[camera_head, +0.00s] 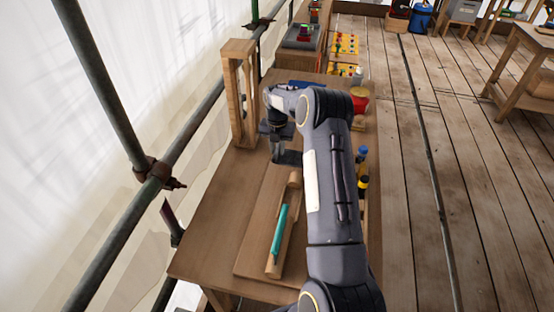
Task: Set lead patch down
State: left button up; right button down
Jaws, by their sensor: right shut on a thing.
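My right gripper (277,141) reaches over the wooden bench (205,235), pointing down near the wooden upright frame. It is shut on a small dark grey piece (289,158), which looks like the lead patch. The piece shows just below the fingers, low over the bench; I cannot tell whether it touches the wood. My forearm hides the bench's middle right. My left gripper is not in view.
A wooden frame (240,95) stands left of my gripper. A teal-handled tool (279,230) lies in a wooden holder in front. A red container (359,104) and blue and yellow-topped items (363,183) stand right of my arm. Scaffold tubes (190,140) run along the left.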

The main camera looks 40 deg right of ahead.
notch_tip(320, 180, down, 4)
jog(key=shift+f+b, duration=0.2)
jog(key=shift+b, duration=0.8)
jog(key=shift+f, duration=0.2)
jog(key=shift+r, duration=0.1)
jog(key=shift+f, duration=0.2)
jog(key=c, duration=1.3)
grip_release()
jog(key=shift+s, duration=0.1)
jog(key=shift+o, duration=0.2)
